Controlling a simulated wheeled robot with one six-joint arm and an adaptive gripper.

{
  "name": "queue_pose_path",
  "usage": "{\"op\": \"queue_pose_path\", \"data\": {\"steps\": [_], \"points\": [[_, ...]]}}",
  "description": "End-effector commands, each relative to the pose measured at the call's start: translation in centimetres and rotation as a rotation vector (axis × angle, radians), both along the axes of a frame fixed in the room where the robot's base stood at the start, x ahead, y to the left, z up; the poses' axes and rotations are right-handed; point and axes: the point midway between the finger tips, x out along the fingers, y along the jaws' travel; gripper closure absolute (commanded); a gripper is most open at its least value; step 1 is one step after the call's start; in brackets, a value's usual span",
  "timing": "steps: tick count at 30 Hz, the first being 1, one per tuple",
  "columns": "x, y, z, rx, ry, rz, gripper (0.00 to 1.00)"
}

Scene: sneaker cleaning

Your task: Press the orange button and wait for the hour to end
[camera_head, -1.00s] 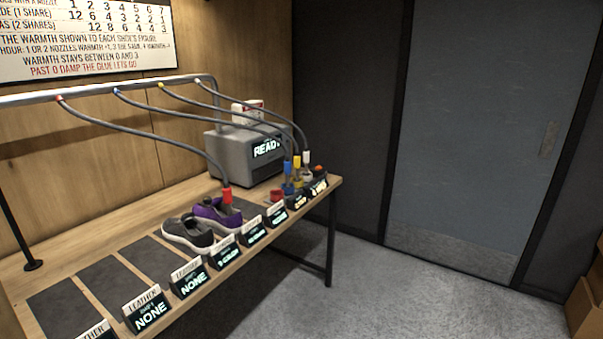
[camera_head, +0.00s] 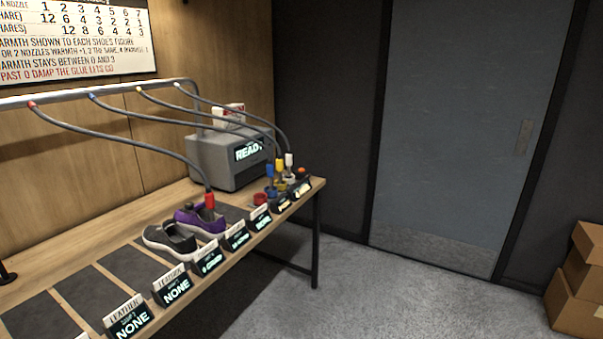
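The orange button (camera_head: 301,170) is small and sits at the far right end of the wooden table (camera_head: 325,182), beside the last small display. A grey machine (camera_head: 228,160) at the back of the table has a lit screen reading "READY" or similar, its last letter unclear. A purple sneaker (camera_head: 201,221) has the red nozzle (camera_head: 209,201) at its opening. A grey sneaker (camera_head: 170,238) stands beside it. Blue (camera_head: 270,172), yellow (camera_head: 279,168) and white (camera_head: 289,162) nozzles stand upright in small holders near the button. My gripper is not in view.
Several small displays (camera_head: 177,288) line the table's front edge, some reading "NONE". A hose rail (camera_head: 100,92) runs above the table. Grey floor (camera_head: 370,295) is open right of the table, before a grey door (camera_head: 455,130). Cardboard boxes (camera_head: 580,300) stand at far right.

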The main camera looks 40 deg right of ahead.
Motion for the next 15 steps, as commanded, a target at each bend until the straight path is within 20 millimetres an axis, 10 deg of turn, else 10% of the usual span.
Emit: {"op": "queue_pose_path", "data": {"steps": [8, 15], "points": [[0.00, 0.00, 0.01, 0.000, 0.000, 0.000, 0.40], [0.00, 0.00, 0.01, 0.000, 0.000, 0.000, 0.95]]}}
